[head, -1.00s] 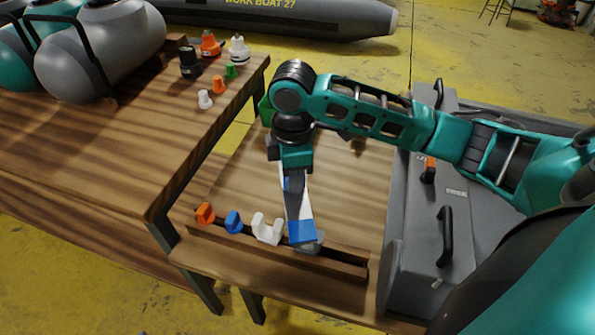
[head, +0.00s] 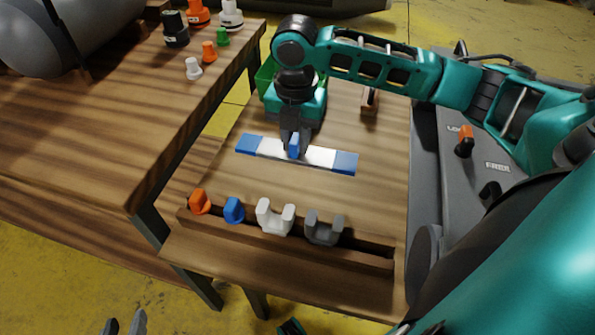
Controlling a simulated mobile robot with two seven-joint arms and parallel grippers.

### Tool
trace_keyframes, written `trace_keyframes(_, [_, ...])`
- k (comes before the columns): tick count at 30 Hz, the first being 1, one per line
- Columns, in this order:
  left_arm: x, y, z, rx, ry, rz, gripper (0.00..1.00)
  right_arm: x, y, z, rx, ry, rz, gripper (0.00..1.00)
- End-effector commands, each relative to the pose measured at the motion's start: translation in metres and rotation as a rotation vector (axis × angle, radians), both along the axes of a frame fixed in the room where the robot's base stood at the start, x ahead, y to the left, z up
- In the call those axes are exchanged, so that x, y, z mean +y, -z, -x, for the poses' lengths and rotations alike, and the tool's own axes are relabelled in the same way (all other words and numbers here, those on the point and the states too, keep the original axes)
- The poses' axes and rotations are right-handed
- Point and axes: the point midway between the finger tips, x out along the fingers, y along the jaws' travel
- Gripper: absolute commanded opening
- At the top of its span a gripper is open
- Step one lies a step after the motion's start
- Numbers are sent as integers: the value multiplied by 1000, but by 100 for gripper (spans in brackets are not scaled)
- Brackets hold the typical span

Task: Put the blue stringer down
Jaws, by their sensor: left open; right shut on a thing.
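The blue stringer is a flat white bar with blue ends and a blue middle grip (head: 320,157). It lies crosswise and level, over the bare part of the low wooden table (head: 375,195). My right gripper (head: 293,150) comes down from above and is shut on its middle grip. I cannot tell whether the bar touches the wood. My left gripper (head: 124,325) is at the bottom left edge, with only its spread grey fingertips showing, empty and well away from the stringer.
A slotted wooden rack in front holds an orange (head: 200,202), a blue (head: 234,210), a white (head: 275,217) and a grey piece (head: 323,228). A green bin (head: 265,77) stands behind my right gripper. A higher table with valves (head: 176,30) is left, a grey case (head: 480,160) right.

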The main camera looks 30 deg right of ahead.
Motion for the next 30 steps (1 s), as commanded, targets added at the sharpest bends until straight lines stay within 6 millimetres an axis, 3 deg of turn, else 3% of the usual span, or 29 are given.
trace_keyframes(1, [0,10,1,4,0,0,43,0,19,1,4,0,0,0])
trace_keyframes(6, [0,23,3,9,-1,-1,43,0,55,0,0,1,0,0])
trace_keyframes(14, [0,27,3,8,-1,0,43,0,74,0,-1,1,0,0])
trace_keyframes(24, [-1,45,3,8,-6,6,43,0,126,0,-1,1,0,0])
trace_keyframes(30, [-1,44,2,8,-7,7,43,0,126,0,-3,1,0,0])
